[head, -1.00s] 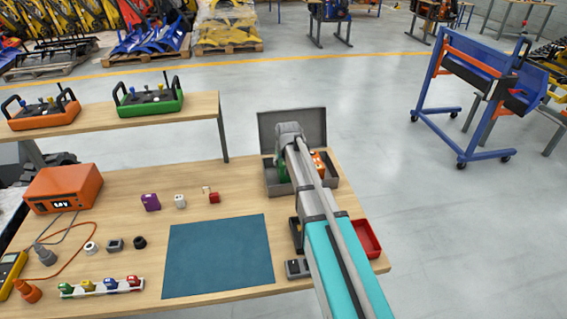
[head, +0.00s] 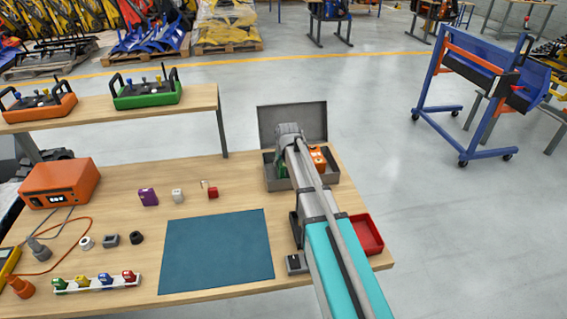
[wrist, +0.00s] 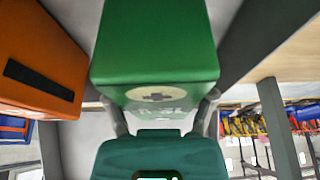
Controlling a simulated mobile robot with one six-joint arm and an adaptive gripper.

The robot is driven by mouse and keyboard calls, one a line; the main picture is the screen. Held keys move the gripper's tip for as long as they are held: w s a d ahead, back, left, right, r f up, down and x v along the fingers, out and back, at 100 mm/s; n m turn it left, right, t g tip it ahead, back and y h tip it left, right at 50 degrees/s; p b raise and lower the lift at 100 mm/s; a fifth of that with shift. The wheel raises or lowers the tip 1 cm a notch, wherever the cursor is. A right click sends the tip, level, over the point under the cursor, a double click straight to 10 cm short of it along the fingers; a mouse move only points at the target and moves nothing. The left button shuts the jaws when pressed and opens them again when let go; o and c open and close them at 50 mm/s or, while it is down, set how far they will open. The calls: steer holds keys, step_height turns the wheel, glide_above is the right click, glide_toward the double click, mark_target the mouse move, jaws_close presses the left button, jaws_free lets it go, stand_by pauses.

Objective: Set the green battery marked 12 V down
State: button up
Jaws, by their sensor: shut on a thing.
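The green battery (wrist: 155,45) fills the upper middle of the wrist view. It bears a pale round mark with a cross, and the lettering below is too blurred to read. My gripper (wrist: 160,103) is shut on it, one finger on each side. In the head view the green battery (head: 281,169) shows in part inside the open grey case (head: 268,183), behind my wrist. An orange battery (head: 318,158) stands in the case to its right; it also shows at the left of the wrist view (wrist: 35,60). Whether the green battery touches the case floor is hidden.
The case lid (head: 291,124) stands up at the back. A red tray (head: 367,234) lies right of my arm, near the bench edge. A blue mat (head: 217,255) lies bare left of my arm. Small cubes (head: 178,195) and a rack of colored pieces (head: 97,284) are farther left.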

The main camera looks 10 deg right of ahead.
steer(key=o, duration=1.3)
steer(key=shift+c, duration=0.2)
steer(key=shift+r, duration=0.15)
steer(key=p+v, duration=1.1)
steer(key=v, duration=0.1)
steer(key=shift+s, duration=0.1)
steer(key=shift+s, duration=0.1)
steer(key=s+f+g, duration=0.1)
steer(key=s+g, duration=0.3)
steer(key=s, duration=2.1)
steer(key=shift+d+f, duration=0.25)
steer(key=shift+d, duration=0.15)
